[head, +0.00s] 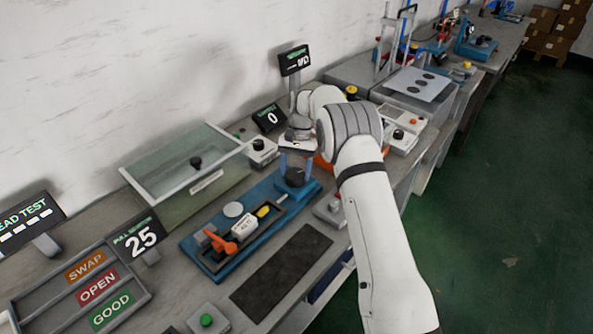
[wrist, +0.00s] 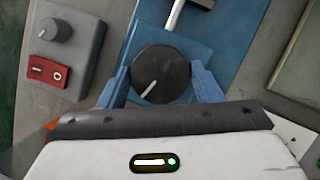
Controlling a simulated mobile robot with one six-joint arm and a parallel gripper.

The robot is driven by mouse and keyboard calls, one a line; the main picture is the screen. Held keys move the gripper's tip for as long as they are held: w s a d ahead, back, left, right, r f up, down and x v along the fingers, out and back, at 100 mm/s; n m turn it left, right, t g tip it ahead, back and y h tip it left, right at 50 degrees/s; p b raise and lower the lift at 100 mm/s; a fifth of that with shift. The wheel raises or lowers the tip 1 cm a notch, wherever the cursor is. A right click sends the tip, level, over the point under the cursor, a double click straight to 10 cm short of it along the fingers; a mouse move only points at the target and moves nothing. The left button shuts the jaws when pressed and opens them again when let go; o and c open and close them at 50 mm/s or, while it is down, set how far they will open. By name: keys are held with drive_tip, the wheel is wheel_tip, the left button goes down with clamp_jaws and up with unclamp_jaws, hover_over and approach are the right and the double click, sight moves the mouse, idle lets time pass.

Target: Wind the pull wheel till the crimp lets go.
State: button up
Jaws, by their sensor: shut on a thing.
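The pull wheel is a round dark knob (wrist: 161,72) with a pale pointer line towards its lower left in the wrist view. It also shows in the head view (head: 295,177) at the far right end of the blue pull fixture (head: 200,243). My gripper (wrist: 160,86) has its blue fingers on both sides of the wheel, shut on it. In the head view my gripper (head: 296,160) comes down on it from above. The fixture carries an orange lever (head: 220,241), a white block (head: 245,227) and a yellow piece (head: 263,212). The crimp itself is too small to make out.
A display (head: 139,239) reads 25. A glass-lidded box (head: 190,172) stands behind the fixture. A dark mat (head: 282,272) and a green button box (head: 207,320) lie in front. A grey box with knob and red switch (wrist: 68,45) is close beside the wheel.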

drive_tip(key=shift+s+f, duration=0.1)
idle(0.4)
drive_tip(key=o, duration=1)
drive_tip(key=shift+r, duration=0.2)
drive_tip(key=v, duration=0.7)
drive_tip(key=shift+r+b, duration=0.2)
drive_tip(key=shift+b, duration=0.1)
drive_tip(key=shift+r, duration=0.1)
